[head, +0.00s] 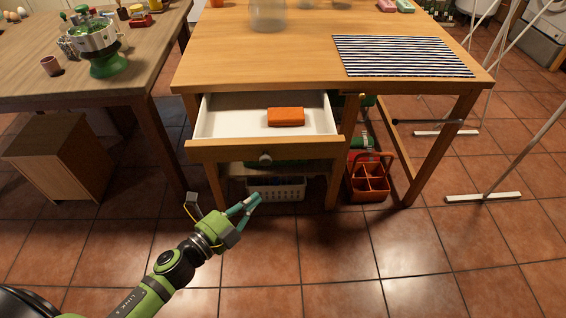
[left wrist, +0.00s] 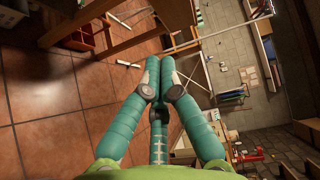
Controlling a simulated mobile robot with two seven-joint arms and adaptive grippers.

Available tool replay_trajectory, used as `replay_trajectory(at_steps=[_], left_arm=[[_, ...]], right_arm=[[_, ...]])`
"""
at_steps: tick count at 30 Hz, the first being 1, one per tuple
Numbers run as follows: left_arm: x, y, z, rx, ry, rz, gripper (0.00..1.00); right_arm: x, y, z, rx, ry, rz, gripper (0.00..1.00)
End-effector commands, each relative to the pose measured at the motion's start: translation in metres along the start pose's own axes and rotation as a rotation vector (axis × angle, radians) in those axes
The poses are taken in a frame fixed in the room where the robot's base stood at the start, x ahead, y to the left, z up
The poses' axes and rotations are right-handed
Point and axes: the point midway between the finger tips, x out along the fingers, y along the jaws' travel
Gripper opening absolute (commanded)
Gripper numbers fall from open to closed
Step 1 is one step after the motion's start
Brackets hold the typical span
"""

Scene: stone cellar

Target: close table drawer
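The wooden table (head: 250,60) has its drawer (head: 225,153) pulled out toward me. The drawer's white inside is visible, and an orange block-like item (head: 286,117) lies in it. A round knob (head: 265,158) sits on the middle of the drawer front. My left gripper (head: 254,199) is in front of and below the drawer front, apart from it, pointing up and right. In the left wrist view its two teal fingers (left wrist: 159,70) come together at the tips with nothing between them. The drawer is not clearly seen there. My right gripper is in neither view.
A white basket (head: 277,188) and a red caddy (head: 368,183) stand below the table. A striped mat (head: 400,56) and a glass jar (head: 268,14) are on top. Another table (head: 100,85) and a wooden box (head: 60,158) stand at the left. The tiled floor in front is clear.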

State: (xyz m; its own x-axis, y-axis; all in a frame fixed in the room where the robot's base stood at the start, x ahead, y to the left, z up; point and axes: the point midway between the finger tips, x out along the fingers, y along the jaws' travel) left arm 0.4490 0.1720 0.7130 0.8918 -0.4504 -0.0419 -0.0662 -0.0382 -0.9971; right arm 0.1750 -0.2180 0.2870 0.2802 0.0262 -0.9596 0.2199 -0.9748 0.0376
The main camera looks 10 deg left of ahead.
Motion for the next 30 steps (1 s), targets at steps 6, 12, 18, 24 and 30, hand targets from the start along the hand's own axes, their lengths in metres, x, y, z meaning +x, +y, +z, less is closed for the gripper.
replay_trajectory(at_steps=[6, 12, 18, 24, 30], left_arm=[[0.008, -0.023, -0.012, 0.072, 0.042, -0.044, 0.0], [0.039, -0.026, -0.012, 0.069, 0.041, -0.045, 0.0], [0.083, -0.027, -0.014, 0.067, 0.04, -0.045, 0.0], [0.115, -0.027, -0.003, 0.068, 0.037, -0.041, 0.0], [0.128, -0.028, 0.01, 0.066, 0.039, -0.041, 0.0]], right_arm=[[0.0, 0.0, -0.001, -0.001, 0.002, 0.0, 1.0], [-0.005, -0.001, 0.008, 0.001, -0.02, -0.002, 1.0], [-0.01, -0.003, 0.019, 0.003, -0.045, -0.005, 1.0], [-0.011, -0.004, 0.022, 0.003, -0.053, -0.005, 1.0], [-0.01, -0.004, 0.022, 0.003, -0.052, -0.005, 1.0]])
